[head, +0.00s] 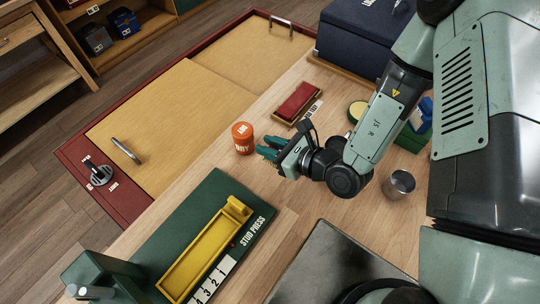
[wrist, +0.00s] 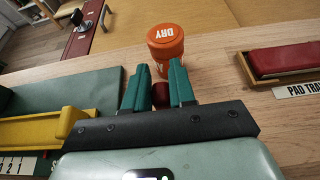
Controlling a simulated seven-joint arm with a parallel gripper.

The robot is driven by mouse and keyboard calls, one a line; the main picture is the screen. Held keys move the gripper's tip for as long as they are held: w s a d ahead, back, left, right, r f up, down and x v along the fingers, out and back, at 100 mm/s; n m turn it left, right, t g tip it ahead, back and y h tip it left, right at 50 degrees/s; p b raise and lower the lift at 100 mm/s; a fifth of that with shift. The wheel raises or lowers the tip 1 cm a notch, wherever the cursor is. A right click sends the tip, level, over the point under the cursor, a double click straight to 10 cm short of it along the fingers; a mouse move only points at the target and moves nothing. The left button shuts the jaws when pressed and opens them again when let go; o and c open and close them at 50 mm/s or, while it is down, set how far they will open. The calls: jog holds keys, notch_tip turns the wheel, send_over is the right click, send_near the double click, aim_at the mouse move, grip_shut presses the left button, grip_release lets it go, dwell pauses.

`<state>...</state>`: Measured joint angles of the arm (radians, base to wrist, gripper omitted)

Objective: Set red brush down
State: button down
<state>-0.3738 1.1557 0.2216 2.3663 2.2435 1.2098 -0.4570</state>
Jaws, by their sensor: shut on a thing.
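My gripper (wrist: 158,85) has teal fingers that close around a small dark red piece (wrist: 160,95), which looks like part of the red brush; the rest of it is hidden. In the head view my gripper (head: 267,148) is low over the wooden bench, and the brush cannot be made out there. An orange container marked DRY (head: 243,139) stands upright just beyond the fingertips. It also shows in the wrist view (wrist: 165,45), straight ahead of the fingers. I cannot tell whether the brush touches the bench.
A pad tray with a red pad (head: 297,101) lies behind the gripper. A green stud press mat with a yellow tray (head: 208,250) is at the front left. A metal cup (head: 399,184) stands at right. Bare bench (head: 205,165) lies left of the orange container.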

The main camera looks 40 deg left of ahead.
jog(key=shift+f, duration=2.3)
jog(key=c, duration=0.9)
grip_release()
jog(key=shift+f, duration=0.1)
jog(key=shift+c, duration=0.2)
jog(key=v, duration=1.2)
